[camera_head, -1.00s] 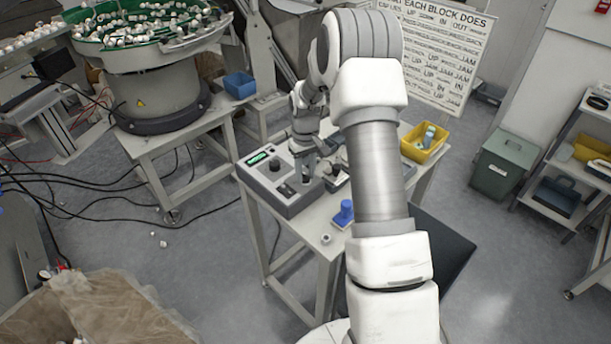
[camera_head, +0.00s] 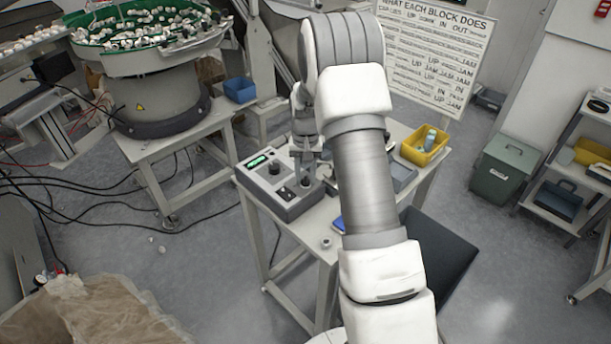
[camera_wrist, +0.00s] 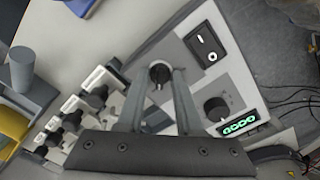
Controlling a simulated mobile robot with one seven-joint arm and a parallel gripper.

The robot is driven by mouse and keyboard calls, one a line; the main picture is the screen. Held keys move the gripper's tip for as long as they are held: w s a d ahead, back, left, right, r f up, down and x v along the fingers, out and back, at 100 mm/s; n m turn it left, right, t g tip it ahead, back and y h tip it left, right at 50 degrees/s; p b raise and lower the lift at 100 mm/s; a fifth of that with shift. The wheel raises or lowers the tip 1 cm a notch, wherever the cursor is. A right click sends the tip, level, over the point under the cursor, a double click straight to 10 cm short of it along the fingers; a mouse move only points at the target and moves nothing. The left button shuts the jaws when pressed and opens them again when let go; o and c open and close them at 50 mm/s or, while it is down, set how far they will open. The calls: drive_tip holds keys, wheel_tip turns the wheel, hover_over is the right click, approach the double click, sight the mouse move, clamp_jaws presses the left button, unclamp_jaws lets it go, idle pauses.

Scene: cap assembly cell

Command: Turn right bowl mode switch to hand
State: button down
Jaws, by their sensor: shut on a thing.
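The grey control box (camera_head: 262,185) stands on the table's left part. Its green display and dark dial (camera_head: 275,167) are at the back, and a black rocker switch (camera_head: 287,193) is in front. In the head view my gripper (camera_head: 305,178) is over the box's right end. The knob's pointer direction is hard to tell.
Several black-knobbed blocks (camera_wrist: 96,91) stand in a row close to my gripper in the wrist view. A yellow bin (camera_head: 424,146) is at the table's far right. A bowl feeder (camera_head: 150,38) stands back left. A small ring-shaped part (camera_head: 326,243) lies near the table's front edge.

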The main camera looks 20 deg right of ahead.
sight(305, 178)
drive_tip(key=c, duration=0.6)
unclamp_jaws()
drive_tip(key=shift+o, duration=0.2)
wheel_tip(305, 178, up, 18)
drive_tip(key=shift+f+p, duration=0.25)
drive_tip(key=shift+p, duration=0.2)
drive_tip(key=s+a+r+n+t, duration=0.1)
drive_tip(key=s+a+r, duration=0.3)
drive_tip(key=s+r, duration=0.25)
drive_tip(key=s+a+r+n+t, duration=0.1)
drive_tip(key=s+a+r+t, duration=0.15)
drive_tip(key=s+r, duration=0.4)
drive_tip(key=s+a+f+n+t, duration=0.1)
drive_tip(key=s+a, duration=0.1)
drive_tip(key=s, duration=0.6)
drive_tip(key=s+a+f+n+t, duration=0.1)
drive_tip(key=s+a, duration=0.1)
drive_tip(key=s, duration=0.7)
drive_tip(key=shift+s+a+f+n, duration=0.15)
drive_tip(key=shift+a+f+n, duration=0.2)
drive_tip(key=shift+n, duration=0.05)
